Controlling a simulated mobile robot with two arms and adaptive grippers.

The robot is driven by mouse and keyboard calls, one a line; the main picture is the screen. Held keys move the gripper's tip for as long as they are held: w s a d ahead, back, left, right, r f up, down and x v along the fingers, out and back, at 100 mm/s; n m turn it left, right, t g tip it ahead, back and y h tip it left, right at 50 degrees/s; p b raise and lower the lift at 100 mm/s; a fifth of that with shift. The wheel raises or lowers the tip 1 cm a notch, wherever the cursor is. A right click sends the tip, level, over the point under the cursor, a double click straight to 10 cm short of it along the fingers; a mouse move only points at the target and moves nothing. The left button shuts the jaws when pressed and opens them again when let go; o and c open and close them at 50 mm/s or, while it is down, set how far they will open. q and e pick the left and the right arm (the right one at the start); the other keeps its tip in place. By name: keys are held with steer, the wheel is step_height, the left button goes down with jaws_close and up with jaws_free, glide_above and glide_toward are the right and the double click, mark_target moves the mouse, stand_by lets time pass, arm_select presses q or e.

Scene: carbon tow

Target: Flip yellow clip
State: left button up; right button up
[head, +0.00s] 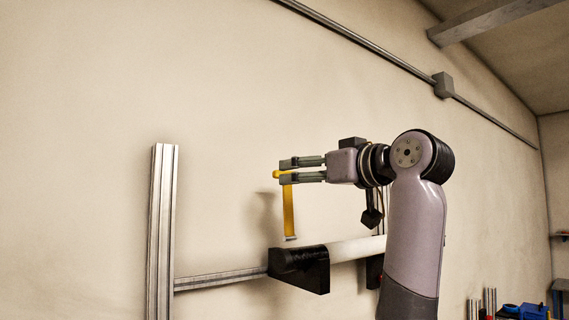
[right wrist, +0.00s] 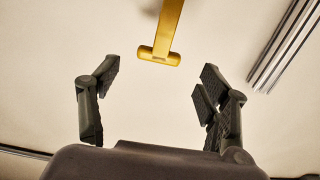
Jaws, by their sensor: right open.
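The yellow clip (head: 289,210) hangs down as a long narrow strip in the head view, with its rounded top end beside the fingertips of my right gripper (head: 290,171). In the right wrist view, the clip (right wrist: 166,32) comes in from the top and ends in a short crossbar. This crossbar lies ahead of the gap between the spread fingers of my right gripper (right wrist: 158,82), and nothing is held between them. The clip's lower end is close above a black roll. My left gripper is not in view.
The black roll and its bracket (head: 312,268) sit below the clip on a white tube (head: 358,249). An upright metal profile (head: 162,235) stands to the left, joined by a horizontal rail (head: 220,279). A plain wall is behind. Blue items (head: 533,312) are at the lower right.

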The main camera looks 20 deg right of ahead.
mark_target(287, 172)
steer(key=p+x, duration=0.3)
steer(key=x, duration=0.3)
steer(key=shift+w+r, duration=0.1)
steer(key=shift+r, duration=0.05)
steer(key=shift+w, duration=0.25)
steer(key=shift+w+a, duration=0.2)
steer(key=shift+w, duration=0.15)
steer(key=shift+f, duration=0.2)
steer(key=c, duration=1.7)
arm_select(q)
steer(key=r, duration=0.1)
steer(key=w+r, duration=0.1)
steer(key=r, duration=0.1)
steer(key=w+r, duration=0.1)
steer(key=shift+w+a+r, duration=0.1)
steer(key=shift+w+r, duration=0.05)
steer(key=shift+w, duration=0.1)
arm_select(e)
jaws_close()
